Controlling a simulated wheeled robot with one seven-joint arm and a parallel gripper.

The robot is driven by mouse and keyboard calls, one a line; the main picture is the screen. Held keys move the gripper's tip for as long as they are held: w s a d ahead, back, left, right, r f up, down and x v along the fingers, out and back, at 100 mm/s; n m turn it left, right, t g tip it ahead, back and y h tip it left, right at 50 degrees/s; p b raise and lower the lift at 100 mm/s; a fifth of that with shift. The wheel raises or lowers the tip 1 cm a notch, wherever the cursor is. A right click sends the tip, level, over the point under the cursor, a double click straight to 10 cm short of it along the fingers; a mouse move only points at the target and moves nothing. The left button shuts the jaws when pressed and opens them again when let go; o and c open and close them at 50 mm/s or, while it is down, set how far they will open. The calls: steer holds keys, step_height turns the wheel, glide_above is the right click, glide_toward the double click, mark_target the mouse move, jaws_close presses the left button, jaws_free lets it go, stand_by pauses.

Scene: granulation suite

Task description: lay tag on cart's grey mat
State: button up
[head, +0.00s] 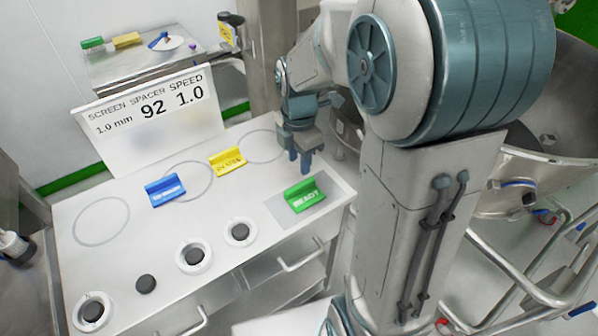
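A green tag (304,194) with white lettering sits on the grey mat (325,207) at the right end of the white cart top (130,249). A blue tag (165,190) and a yellow tag (228,161) stand on the cart top to its left. My gripper (299,164) points down just behind the green tag, over the cart's back right part. Its two blue fingers are a little apart with nothing seen between them, and they look clear of the green tag.
A sign (150,118) reading screen, spacer and speed stands at the cart's back edge. A steel side table (140,65) behind holds small coloured items. A steel vessel (540,150) and rails are at the right.

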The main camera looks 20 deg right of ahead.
steer(key=s+r+m+t, duration=0.1)
steer(key=s+r+m, duration=0.2)
steer(key=s+m, duration=0.4)
steer(key=s+r+m+t, duration=0.1)
steer(key=s+m, duration=0.6)
steer(key=m, duration=0.7)
steer(key=shift+r+m+t, duration=0.4)
steer(key=shift+r, duration=0.5)
